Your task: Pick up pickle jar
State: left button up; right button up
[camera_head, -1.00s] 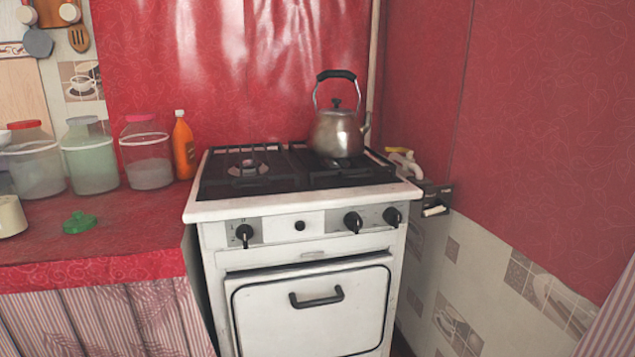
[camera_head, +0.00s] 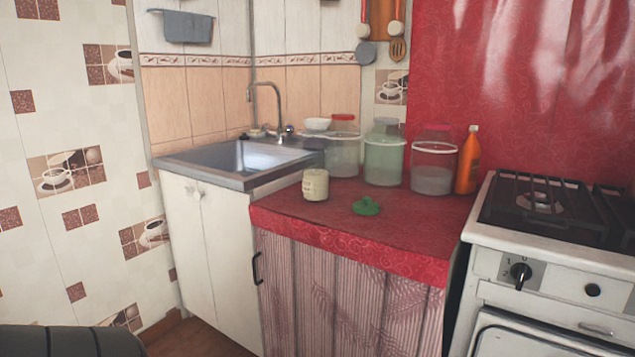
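Several jars stand on the red oilcloth counter (camera_head: 318,222), and no readable label shows which is the pickle jar. A small cream jar (camera_head: 315,186) stands near the front left of the counter. Behind it in a row are a clear jar with a red lid (camera_head: 343,152), a greenish jar with a grey lid (camera_head: 384,158) and a jar of pale contents with a pink lid (camera_head: 433,165). Neither of my grippers is in view.
A green lid-like object (camera_head: 366,206) lies on the counter. An orange bottle (camera_head: 468,165) stands by the stove (camera_head: 483,228) at right. A metal sink (camera_head: 235,160) is at left. Counter space around the green object is clear.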

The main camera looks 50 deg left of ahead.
aim_at(316, 175)
jog(key=u, duration=1.55)
